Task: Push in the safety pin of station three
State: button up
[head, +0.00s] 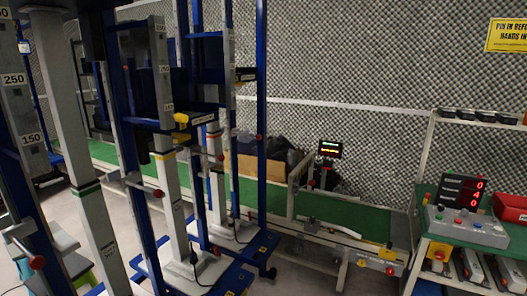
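Several upright test stations with blue frames and pale grey columns stand in a row at the left. Metal pins with red round knobs stick out from them. One knob (36,262) is at the lower left on the nearest station. Another knob (158,193) is on the station behind it, and a smaller knob (220,158) is farther back. The knobs stand out to the right of their posts. I cannot read station numbers, so I cannot tell which is station three. My gripper is not in view.
A control box (466,226) with coloured buttons and a red display (462,191) sit on a green-topped bench at the right. A low rail frame with a small screen (330,149) stands mid-right. Blue bases and a black cable cover the floor. A yellow sign (507,35) hangs on the foam wall.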

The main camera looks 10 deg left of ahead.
aim_at(222, 157)
jog(key=u, duration=0.15)
jog(key=i, duration=1.05)
jog(key=u, duration=0.5)
